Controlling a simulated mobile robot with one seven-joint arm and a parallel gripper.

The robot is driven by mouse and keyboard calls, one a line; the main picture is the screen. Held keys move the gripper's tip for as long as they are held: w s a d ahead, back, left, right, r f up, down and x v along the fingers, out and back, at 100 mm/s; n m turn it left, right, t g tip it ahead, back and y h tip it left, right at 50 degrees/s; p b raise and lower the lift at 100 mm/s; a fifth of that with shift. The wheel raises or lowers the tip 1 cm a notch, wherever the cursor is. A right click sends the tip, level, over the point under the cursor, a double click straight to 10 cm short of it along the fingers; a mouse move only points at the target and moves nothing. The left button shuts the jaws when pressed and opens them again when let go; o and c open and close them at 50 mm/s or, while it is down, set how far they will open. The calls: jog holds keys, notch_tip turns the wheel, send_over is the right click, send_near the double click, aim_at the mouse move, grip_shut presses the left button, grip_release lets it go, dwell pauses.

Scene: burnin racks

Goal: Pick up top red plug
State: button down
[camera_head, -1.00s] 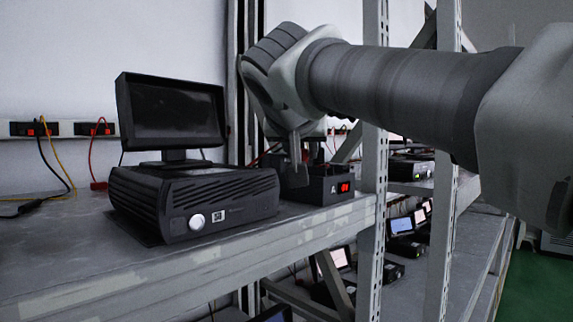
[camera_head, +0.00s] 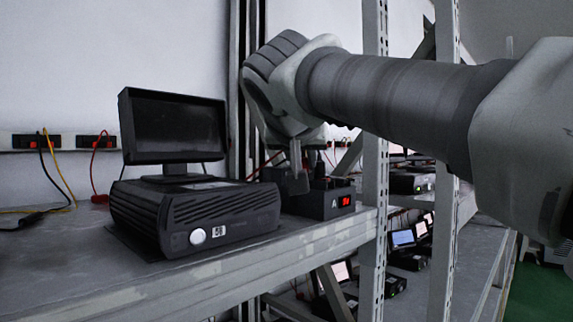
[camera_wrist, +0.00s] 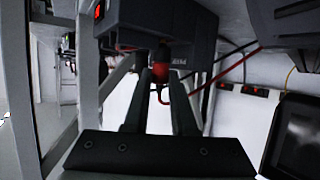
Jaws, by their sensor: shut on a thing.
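The red plug (camera_wrist: 161,72) shows in the wrist view between my two fingertips, at the face of a black box. A red lead (camera_wrist: 205,82) runs off from near it to the right. My gripper (camera_wrist: 161,80) is shut on the red plug. In the head view my gripper (camera_head: 298,178) is over the left part of the black box (camera_head: 322,205) marked A, which has a red display. The plug is hidden there behind my finger. I cannot tell whether the plug is still seated in its socket.
A black unit (camera_head: 200,217) with a monitor (camera_head: 172,127) stands left of the box on the grey shelf (camera_head: 230,262). A metal rack post (camera_head: 373,240) stands close to its right. Wall sockets (camera_head: 96,142) with leads are at the back left.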

notch_tip(320, 180, up, 3)
jog(key=shift+r, duration=0.15)
jog(key=d+r+p, duration=0.1)
jog(key=d+r, duration=0.5)
jog(key=d, duration=0.5)
jog(key=shift+s+d+r, duration=0.2)
jog(key=shift+d+r, duration=0.15)
jog(key=shift+r, duration=0.05)
jog(key=shift+a+p, duration=0.15)
jog(key=shift+p, duration=0.15)
